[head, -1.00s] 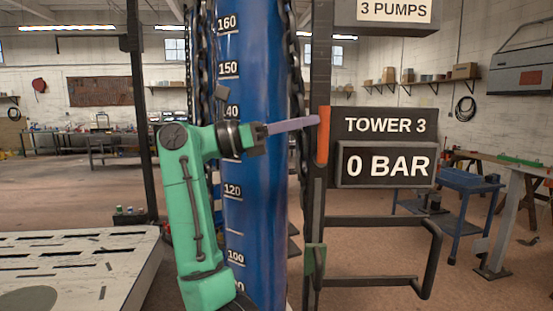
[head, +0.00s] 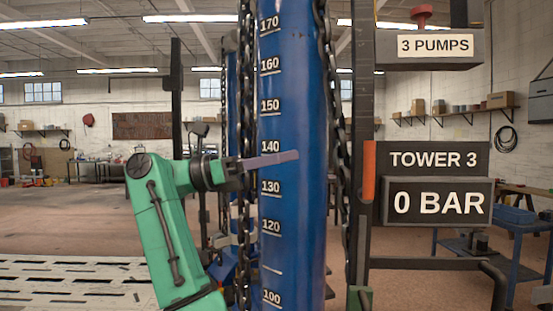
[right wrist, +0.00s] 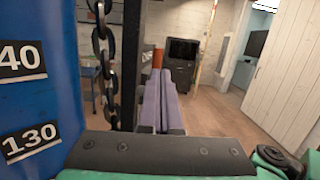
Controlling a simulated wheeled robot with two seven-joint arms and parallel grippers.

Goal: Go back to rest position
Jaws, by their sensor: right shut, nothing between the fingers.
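My right arm is green and rises from the bottom of the head view. Its gripper (head: 297,155) points right with thin purple fingers shut together and nothing between them. In the head view the fingers cross in front of the blue tower (head: 292,215), between its 130 and 140 marks. Their tips end left of an orange handle (head: 368,172) on the dark post, with a gap between. In the right wrist view the purple fingers (right wrist: 160,82) point away from me, beside the blue tower (right wrist: 35,95). My left gripper is not in view.
Dark chains (head: 336,120) hang along the tower. A sign reading TOWER 3 (head: 433,160) sits above a 0 BAR display (head: 437,203). A box labelled 3 PUMPS (head: 430,46) with a red knob is higher up. A pale slotted platform (head: 70,280) lies at lower left.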

